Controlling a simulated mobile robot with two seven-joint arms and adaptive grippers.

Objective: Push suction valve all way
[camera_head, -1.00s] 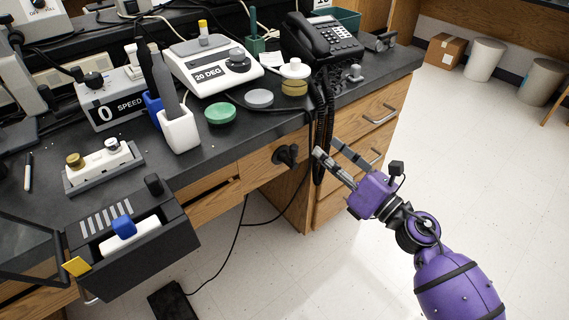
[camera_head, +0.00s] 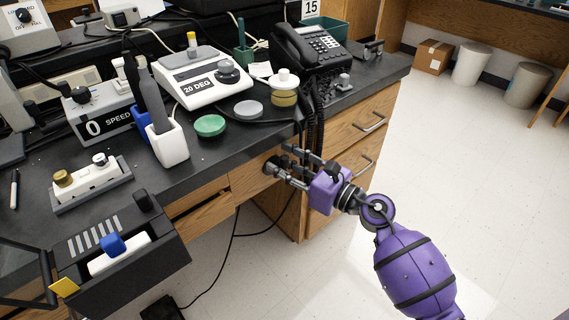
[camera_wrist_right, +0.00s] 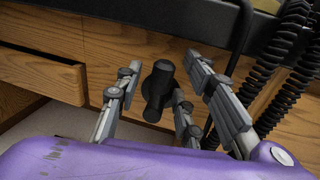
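The suction valve is a black knob (camera_head: 269,167) on the wooden front below the counter's edge. In the right wrist view the black valve (camera_wrist_right: 158,84) sticks out with a rounded end and a short stem. My purple right gripper (camera_head: 283,163) is at the valve. Its grey fingers are spread, and in the right wrist view the open right gripper (camera_wrist_right: 162,72) has fingers on both sides of the valve. I cannot tell whether any finger touches it. In the head view the fingers hide part of the valve. My left gripper is not in view.
Black coiled cords (camera_head: 314,118) hang over the counter edge close to my right gripper. A partly open drawer (camera_wrist_right: 42,72) is at the left. On the counter are a telephone (camera_head: 310,48), a scale (camera_head: 204,82) and a green puck (camera_head: 210,126).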

